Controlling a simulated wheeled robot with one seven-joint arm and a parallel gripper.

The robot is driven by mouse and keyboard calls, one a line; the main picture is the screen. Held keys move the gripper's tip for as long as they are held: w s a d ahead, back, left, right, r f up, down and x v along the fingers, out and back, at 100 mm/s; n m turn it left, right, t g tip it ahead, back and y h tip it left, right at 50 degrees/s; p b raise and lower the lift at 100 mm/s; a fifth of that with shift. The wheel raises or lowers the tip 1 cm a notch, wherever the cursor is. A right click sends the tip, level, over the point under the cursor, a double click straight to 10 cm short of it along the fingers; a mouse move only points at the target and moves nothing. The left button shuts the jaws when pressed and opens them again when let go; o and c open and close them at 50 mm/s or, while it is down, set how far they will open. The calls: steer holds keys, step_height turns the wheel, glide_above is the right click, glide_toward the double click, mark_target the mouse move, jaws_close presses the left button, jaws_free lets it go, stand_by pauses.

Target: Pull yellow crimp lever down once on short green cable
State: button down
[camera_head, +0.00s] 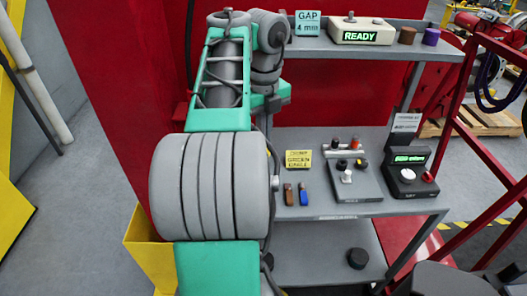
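A small yellow-topped part (361,163) stands on a dark fixture (362,187) on the middle shelf; I cannot tell whether it is the crimp lever. No short green cable can be made out. My grey and teal arm (207,190) rises through the left-centre of the view and bends over at the top. My gripper is not visible; the arm's end may be hidden behind its own links.
A yellow note (298,159), a brown piece (288,194) and a blue piece (303,194) lie left of the fixture. A control box with a green display (409,158) stands right. A READY box (360,32) is on the upper shelf. A red rail (480,150) borders the right.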

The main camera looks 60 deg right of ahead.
steer(key=shift+f+b, duration=4.8)
steer(key=shift+f, duration=0.2)
steer(key=shift+r+p, duration=6.45)
steer(key=shift+r, duration=0.1)
